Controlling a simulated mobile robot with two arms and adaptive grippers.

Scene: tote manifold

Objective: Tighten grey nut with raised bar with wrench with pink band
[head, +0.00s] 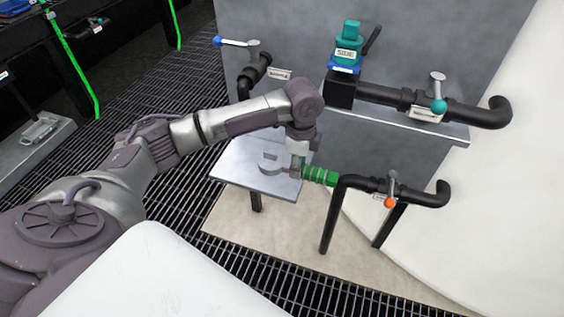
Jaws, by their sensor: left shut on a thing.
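My left gripper (298,161) points down over the right side of a small grey plate table (240,170). It is shut on a grey wrench (272,163), whose head shows to the left of the fingers. The gripper hides the rest of the wrench, and I see no pink band. A green ribbed fitting (320,176) on the lower black pipe lies just right of the gripper. I cannot make out the grey nut with the raised bar; whether the wrench touches any nut is unclear. My right gripper is not in view.
The lower pipe carries a valve with an orange-tipped handle (391,203). Above are a valve with a teal-tipped handle (438,104), a teal fitting (348,43) and a blue-tipped lever (218,41). A grey wall panel (300,20) stands behind. Dark grating covers the floor.

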